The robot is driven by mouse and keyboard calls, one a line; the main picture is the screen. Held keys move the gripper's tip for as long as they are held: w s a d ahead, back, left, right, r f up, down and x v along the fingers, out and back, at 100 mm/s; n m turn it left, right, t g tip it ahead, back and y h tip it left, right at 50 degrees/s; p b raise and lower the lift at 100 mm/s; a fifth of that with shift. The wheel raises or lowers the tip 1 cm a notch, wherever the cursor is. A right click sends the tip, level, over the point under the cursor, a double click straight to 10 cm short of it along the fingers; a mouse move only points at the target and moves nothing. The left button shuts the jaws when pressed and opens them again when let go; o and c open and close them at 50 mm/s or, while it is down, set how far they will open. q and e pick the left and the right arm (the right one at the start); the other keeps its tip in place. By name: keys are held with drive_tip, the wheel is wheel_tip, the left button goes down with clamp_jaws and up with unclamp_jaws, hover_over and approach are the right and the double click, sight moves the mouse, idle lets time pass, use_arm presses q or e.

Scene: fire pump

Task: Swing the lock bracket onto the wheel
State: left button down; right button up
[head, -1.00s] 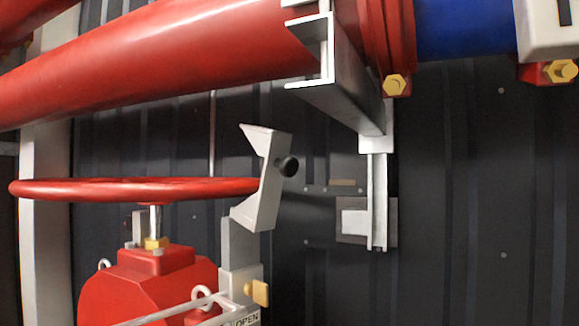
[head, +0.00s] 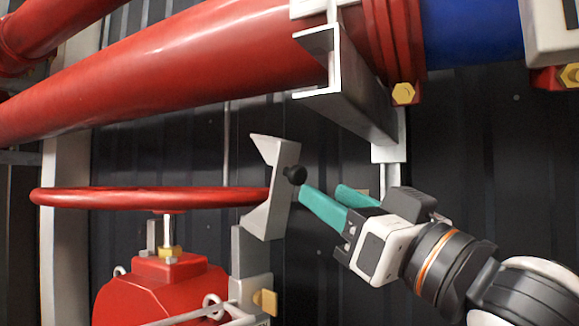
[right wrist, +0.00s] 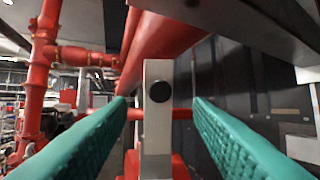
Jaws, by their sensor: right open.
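The grey lock bracket (head: 281,188) stands upright at the right rim of the red handwheel (head: 150,199) in the head view. Its notched side faces the wheel rim, and the rim's right end meets it. Whether they touch I cannot tell. A black knob (head: 295,174) sticks out from the bracket's right side. My right gripper (head: 322,197), with teal fingers, is open just right of the knob. In the right wrist view the bracket (right wrist: 158,130) and knob (right wrist: 159,92) lie ahead, between the two open fingers (right wrist: 158,105). My left gripper is not in view.
A large red pipe (head: 180,70) runs above the wheel. A metal channel support (head: 345,95) hangs over the right gripper. The red valve body (head: 160,285) and a grey post (head: 252,265) with a yellow latch (head: 264,301) stand below. A dark corrugated wall is behind.

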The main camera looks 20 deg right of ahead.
sight(300, 178)
drive_tip(key=p+x, duration=0.3)
drive_tip(key=x, duration=0.6)
drive_tip(key=shift+r, duration=0.15)
drive_tip(key=shift+c, duration=0.6)
